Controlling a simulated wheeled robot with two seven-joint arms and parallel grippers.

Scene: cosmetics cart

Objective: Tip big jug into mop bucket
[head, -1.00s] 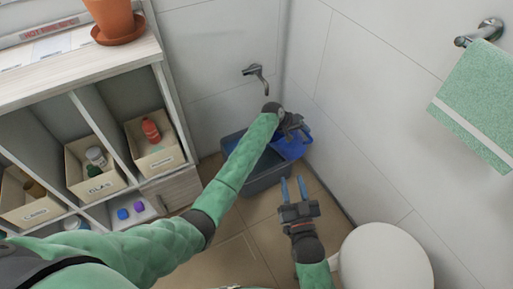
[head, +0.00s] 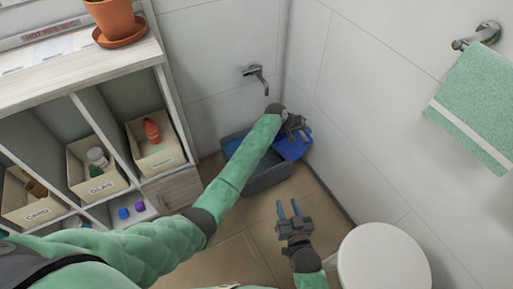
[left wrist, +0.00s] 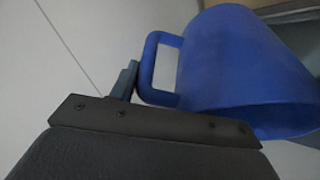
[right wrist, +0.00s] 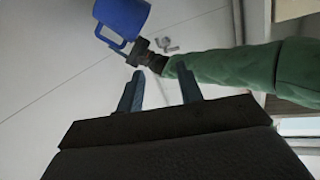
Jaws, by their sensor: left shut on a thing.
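The big blue jug (head: 294,148) is up over the right part of the mop bucket (head: 268,178), close to the wall corner. The bucket is a dark blue-grey tub on the floor, partly hidden by my left arm and the jug. My left gripper (head: 299,127) is shut on the jug's handle, which shows in the left wrist view (left wrist: 150,70). The jug looks tilted there; its contents are hidden. The right wrist view also shows the jug (right wrist: 122,14). My right gripper (head: 289,209) is open and empty, nearer to me than the bucket.
A wall tap (head: 257,76) is above the bucket. A shelf unit (head: 178,120) with labelled bins stands left, a plant pot (head: 113,17) on top. A white toilet (head: 383,262) is at lower right. A green towel (head: 475,110) hangs right. Tiled floor is clear around my right gripper.

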